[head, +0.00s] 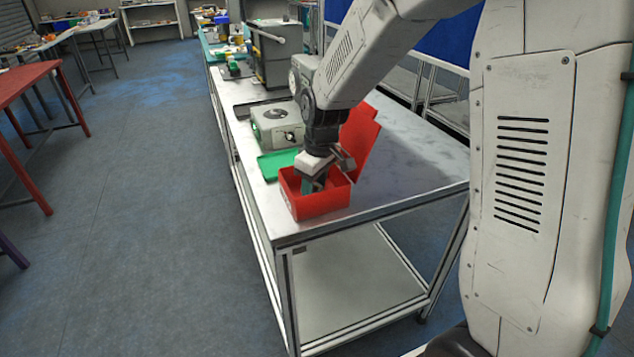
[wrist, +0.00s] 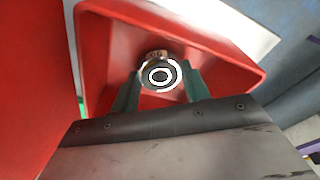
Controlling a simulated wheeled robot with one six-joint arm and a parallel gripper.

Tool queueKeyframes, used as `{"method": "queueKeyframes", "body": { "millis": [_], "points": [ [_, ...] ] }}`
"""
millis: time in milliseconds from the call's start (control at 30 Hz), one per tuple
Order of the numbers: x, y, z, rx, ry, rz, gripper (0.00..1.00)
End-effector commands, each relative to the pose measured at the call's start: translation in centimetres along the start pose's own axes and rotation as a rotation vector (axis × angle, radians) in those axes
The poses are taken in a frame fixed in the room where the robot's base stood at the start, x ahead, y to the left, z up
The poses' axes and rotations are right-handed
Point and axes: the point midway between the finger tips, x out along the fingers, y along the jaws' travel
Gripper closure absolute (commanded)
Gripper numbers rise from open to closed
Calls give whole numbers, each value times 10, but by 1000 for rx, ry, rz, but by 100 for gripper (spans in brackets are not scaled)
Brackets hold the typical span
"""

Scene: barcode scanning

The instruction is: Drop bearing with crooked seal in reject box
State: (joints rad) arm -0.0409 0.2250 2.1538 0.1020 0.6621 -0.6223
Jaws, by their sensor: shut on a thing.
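The red reject box (head: 320,205) stands near the front end of the metal table, its raised red lid (head: 360,140) behind it. My gripper (head: 313,187) reaches down into the box opening, with its fingers partly below the rim in the head view. In the wrist view, my gripper (wrist: 160,86) is shut on the bearing (wrist: 160,76), a round ring with pale and dark circles, held between the two green fingertips. The red walls of the box (wrist: 232,52) surround it. The seal is too small to judge. The bearing is hidden in the head view.
A green tray (head: 277,164) lies just behind the box. A grey-white device with a round top (head: 276,124) and a larger grey machine (head: 276,55) stand farther back on the table. The tabletop (head: 410,170) right of the box is clear.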

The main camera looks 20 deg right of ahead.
Motion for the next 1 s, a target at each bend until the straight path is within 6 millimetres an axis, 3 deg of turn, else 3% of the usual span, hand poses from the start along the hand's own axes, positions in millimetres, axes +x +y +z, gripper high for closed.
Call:
{"method": "queueKeyframes", "body": {
  "millis": [167, 200, 267, 667, 1000],
  "points": [
    [3, 0, 0, 0, 1, 1, 85],
    [3, 0, 0, 0, 1, 0, 48],
    [3, 0, 0, -1, 1, 0, 32],
    [-5, 0, -1, -1, 1, 1, 32],
    [-75, 1, -2, 0, 5, 3, 32]
  ]
}}
